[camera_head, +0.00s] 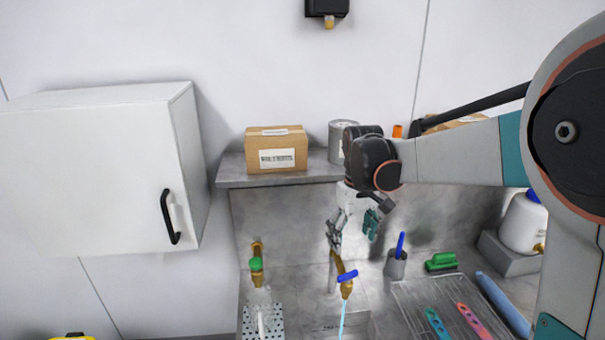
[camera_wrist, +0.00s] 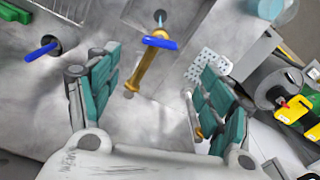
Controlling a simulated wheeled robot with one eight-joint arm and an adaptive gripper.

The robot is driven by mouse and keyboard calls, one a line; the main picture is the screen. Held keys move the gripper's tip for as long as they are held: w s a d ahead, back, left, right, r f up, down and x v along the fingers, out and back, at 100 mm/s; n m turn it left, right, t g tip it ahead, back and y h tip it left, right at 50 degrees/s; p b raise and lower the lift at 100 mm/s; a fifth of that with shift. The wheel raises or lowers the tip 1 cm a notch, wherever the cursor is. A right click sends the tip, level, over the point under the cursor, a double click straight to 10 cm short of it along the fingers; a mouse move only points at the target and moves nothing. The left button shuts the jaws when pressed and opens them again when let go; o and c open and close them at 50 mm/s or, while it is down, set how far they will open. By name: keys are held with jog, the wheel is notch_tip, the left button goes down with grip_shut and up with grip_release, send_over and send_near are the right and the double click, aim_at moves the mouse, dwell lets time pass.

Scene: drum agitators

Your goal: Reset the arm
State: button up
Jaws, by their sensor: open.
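My gripper (camera_head: 352,228) is open and empty, with teal finger pads. In the head view it points down above the sink area, in front of the wall behind the counter. The blue-handled brass tap (camera_head: 346,278) is just below it, with a light blue stream under its spout. In the wrist view my gripper (camera_wrist: 160,68) has its fingers wide apart, with the blue-handled tap (camera_wrist: 152,60) between and beyond them. I cannot tell the exact gap, but nothing is held. My arm reaches in from the right.
A green-handled tap (camera_head: 257,266) stands to the left. A shelf (camera_head: 228,178) holds a cardboard box (camera_head: 277,152) and a grey can (camera_head: 336,140). A cup with a blue-handled tool (camera_head: 397,262), a green brush (camera_head: 441,262) and a wire rack (camera_head: 408,298) are at right. A white cabinet (camera_head: 90,170) is left.

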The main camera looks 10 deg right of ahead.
jog(key=s+f+m+t+b, duration=0.1)
jog(key=s+f+t+b, duration=0.2)
jog(key=s+f+b, duration=0.4)
jog(key=s+f+m+t+b, duration=0.2)
jog(key=s+f+b, duration=0.6)
jog(key=s+b, duration=0.4)
jog(key=s+t, duration=0.1)
jog(key=s, duration=0.2)
jog(key=shift+s+a+t, duration=0.2)
jog(key=shift+s+t, duration=0.05)
jog(key=shift+t, duration=0.05)
jog(key=shift+s+f, duration=0.2)
jog(key=shift+f, duration=0.15)
jog(key=shift+c, duration=2.4)
